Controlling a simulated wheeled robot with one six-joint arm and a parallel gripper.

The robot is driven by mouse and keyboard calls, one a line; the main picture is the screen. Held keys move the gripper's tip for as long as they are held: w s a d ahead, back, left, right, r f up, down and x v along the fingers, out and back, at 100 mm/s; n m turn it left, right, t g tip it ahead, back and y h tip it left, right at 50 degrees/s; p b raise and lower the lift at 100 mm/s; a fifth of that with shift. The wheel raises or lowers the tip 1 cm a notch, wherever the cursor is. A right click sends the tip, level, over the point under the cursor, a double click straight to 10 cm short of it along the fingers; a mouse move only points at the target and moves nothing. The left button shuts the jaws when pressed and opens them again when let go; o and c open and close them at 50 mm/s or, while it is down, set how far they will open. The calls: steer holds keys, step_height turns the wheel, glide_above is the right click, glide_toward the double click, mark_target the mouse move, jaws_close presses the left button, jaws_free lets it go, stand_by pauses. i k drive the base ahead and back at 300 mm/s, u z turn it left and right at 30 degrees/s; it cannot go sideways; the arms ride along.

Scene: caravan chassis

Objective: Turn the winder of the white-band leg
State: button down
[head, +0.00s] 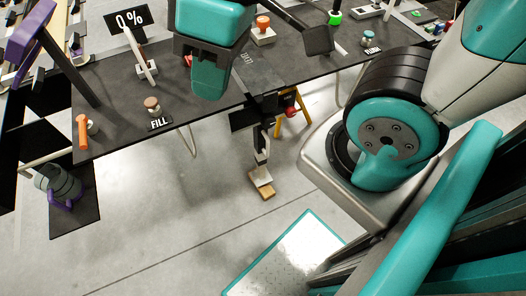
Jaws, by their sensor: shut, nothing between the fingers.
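A corner leg (262,150) hangs below the dark chassis edge near the middle of the head view. It has dark parts at the top, pale parts lower down, and its foot is over a wooden block (267,192) on the floor. I cannot tell for sure whether a pale part on it is the white band, nor which part is its winder. A teal part of my arm (210,70) is above and left of the leg, apart from it in the picture. My gripper's fingers do not show in this view.
A yellow stand (291,112) is just right of the leg. A grey-purple canister (60,186) is at left. The floor (180,200) in front is clear.

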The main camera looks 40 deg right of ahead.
mark_target(268, 121)
steer(key=z, duration=0.65)
steer(key=k, duration=1.1)
steer(key=u, duration=0.65)
